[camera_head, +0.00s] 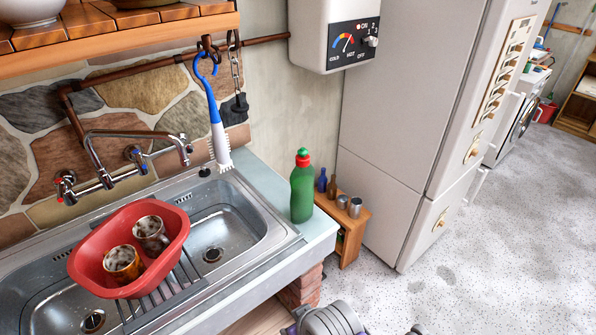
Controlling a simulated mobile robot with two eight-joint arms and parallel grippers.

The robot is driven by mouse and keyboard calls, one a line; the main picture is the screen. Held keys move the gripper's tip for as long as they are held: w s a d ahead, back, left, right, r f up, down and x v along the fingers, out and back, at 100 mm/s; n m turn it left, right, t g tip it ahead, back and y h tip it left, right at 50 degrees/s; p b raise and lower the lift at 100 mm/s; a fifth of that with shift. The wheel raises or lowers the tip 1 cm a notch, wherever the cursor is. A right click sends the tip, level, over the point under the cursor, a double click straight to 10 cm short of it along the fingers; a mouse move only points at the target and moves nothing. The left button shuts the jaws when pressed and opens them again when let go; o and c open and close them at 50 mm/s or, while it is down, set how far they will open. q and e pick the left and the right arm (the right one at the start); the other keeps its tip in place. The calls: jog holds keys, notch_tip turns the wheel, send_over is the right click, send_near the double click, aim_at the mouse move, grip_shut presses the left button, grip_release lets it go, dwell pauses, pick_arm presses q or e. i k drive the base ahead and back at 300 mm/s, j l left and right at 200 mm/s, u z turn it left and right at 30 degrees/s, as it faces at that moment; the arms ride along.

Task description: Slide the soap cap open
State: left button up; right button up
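The green soap bottle (302,194) stands upright on the right end of the sink counter, close to its edge. Its red cap (302,160) is on top and points up. The cap is too small to tell whether it is slid open or shut.
The steel sink (240,215) holds a red basin (95,285) with two mugs. A blue-and-white brush (217,125) hangs behind. A low wooden shelf (352,225) with small bottles and the fridge (400,90) stand right. Open floor lies beyond.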

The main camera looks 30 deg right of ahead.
aim_at(303, 151)
jog(key=z, duration=1.15)
